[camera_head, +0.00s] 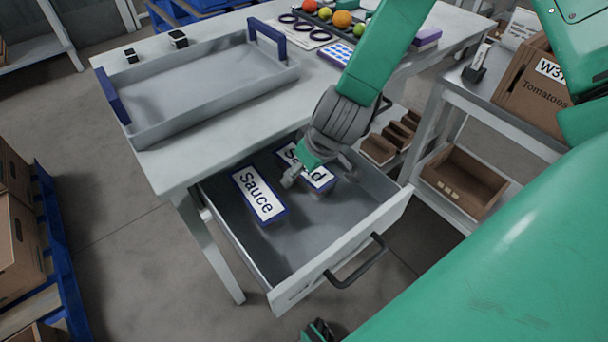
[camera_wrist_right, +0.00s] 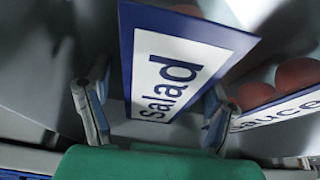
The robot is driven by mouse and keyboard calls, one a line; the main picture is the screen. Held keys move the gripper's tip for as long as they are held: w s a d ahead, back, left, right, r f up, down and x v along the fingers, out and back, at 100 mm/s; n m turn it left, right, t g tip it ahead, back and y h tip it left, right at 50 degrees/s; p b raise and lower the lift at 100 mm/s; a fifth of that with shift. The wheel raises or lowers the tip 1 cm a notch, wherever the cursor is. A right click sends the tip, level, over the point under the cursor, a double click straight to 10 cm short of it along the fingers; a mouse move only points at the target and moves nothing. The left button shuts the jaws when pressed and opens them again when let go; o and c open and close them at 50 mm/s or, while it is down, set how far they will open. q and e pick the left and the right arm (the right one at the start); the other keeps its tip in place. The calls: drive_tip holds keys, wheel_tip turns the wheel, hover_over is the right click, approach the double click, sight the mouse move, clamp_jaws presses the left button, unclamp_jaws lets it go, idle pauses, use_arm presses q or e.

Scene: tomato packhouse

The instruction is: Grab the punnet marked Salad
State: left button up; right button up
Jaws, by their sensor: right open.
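The punnet marked Salad (camera_head: 322,181) is in the open drawer, with a white, blue-edged label partly hidden by my right gripper (camera_head: 306,172). In the right wrist view, the Salad label (camera_wrist_right: 168,75) lies between the two spread fingers of my right gripper (camera_wrist_right: 157,95). The gripper is open, and I cannot tell whether the fingers touch the punnet. The punnet marked Sauce (camera_head: 257,194) is beside it, to the left in the head view. Its label also shows at the right of the wrist view (camera_wrist_right: 285,108), with red round fruit behind.
The open drawer (camera_head: 375,222) has bare floor towards its handle. Above it, the table (camera_head: 170,172) bears a large grey tray (camera_head: 205,108) with blue handles. A side stand at right holds a Tomatoes carton (camera_head: 525,98) and a brown box (camera_head: 465,182).

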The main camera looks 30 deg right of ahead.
drive_tip(key=shift+w+f, duration=0.15)
drive_tip(key=shift+f, duration=0.15)
drive_tip(key=c, duration=1.3)
drive_tip(key=shift+c, duration=0.2)
drive_tip(key=shift+r, duration=0.15)
